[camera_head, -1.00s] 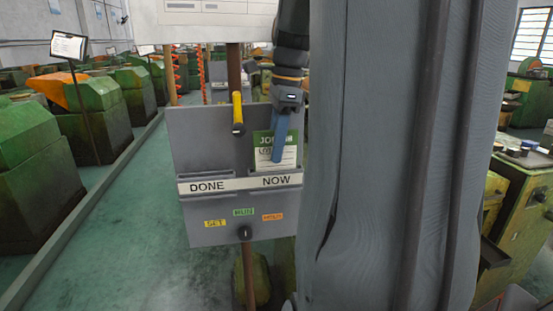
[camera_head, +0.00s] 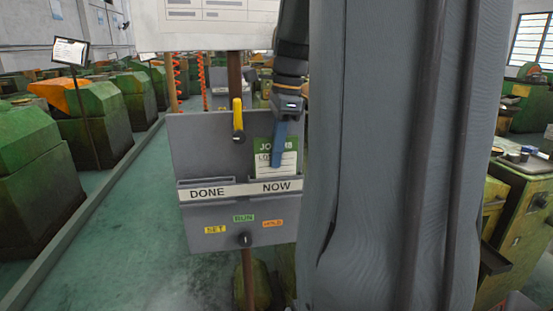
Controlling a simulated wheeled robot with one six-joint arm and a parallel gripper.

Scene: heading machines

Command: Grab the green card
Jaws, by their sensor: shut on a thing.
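The green card (camera_head: 262,147), white with a green header, stands upright in the pocket labelled NOW on a grey panel (camera_head: 185,140). Its lower edge is hidden behind the pocket front. My gripper (camera_head: 277,158) hangs down from above over the card's right half. Its blue finger lies at the card and hides part of its print. The gripper is shut on the card; only one finger shows clearly.
The pocket labelled DONE (camera_head: 206,193) is on the left and shows no card. A yellow handle (camera_head: 238,115) sits above the pockets, and a black knob (camera_head: 244,240) is below. Green machines (camera_head: 115,108) line the left. My column fills the right middle.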

